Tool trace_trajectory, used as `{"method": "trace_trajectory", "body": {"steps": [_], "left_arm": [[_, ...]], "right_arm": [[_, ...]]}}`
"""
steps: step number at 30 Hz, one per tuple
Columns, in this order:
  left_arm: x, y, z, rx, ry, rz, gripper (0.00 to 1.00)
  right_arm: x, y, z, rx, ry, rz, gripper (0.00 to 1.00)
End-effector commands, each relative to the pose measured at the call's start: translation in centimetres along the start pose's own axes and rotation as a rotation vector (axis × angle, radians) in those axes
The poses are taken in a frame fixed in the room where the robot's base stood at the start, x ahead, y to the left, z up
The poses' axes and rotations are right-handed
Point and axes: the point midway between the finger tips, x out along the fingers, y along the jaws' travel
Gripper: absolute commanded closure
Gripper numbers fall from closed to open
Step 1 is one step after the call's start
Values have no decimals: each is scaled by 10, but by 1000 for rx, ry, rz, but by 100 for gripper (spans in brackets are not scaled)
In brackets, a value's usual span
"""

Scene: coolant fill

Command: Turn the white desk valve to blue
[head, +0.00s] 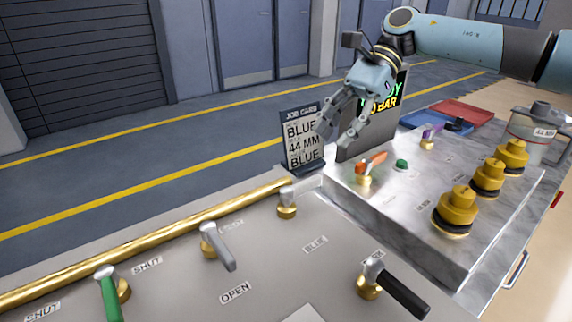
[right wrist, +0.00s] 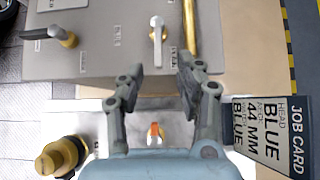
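The white valve (head: 287,206) stands on the grey desk beside the brass rail, with a brass base and a pale lever. In the right wrist view the white lever (right wrist: 157,45) points down the picture, toward the space between my fingers. My right gripper (head: 336,140) is open and empty, raised above the console, apart from the valve. Its fingers (right wrist: 160,72) are spread in the right wrist view. My left gripper is not in view.
A job card (head: 301,138) reads BLUE, 44 MM, BLUE. Nearby desk valves have grey (head: 218,248), green (head: 109,297) and black (head: 400,290) levers. The raised metal console (head: 400,210) carries an orange-handled valve (head: 370,164) and brass fittings (head: 456,210). A display is partly hidden behind my right gripper.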

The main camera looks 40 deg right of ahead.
Motion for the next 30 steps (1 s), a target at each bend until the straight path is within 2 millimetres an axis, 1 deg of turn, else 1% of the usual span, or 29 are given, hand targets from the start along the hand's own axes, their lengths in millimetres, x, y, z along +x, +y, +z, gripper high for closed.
{"method": "trace_trajectory", "body": {"steps": [1, 3, 7, 12, 15, 18, 21, 28, 29, 30], "left_arm": [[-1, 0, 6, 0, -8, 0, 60], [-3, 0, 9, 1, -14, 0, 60], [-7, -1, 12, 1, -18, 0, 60], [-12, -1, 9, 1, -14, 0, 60], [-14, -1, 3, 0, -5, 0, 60], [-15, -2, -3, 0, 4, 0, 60], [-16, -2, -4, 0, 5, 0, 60], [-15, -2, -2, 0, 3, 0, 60], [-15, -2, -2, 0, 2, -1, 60], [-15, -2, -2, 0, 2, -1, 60]], "right_arm": [[5, 0, 1, -1, -4, 1, 64], [16, 0, 2, -1, -6, 1, 64], [42, 0, 3, 0, -9, -1, 64], [75, 0, 3, 1, -8, 0, 64], [89, 0, 2, 1, -5, 0, 64], [98, 0, 1, 0, -4, 0, 64], [103, 0, 1, 0, -2, 0, 64], [104, 0, 0, 0, -1, -1, 64], [104, 0, 0, 0, -1, -1, 66], [104, 0, 0, 1, -1, -1, 71]]}}
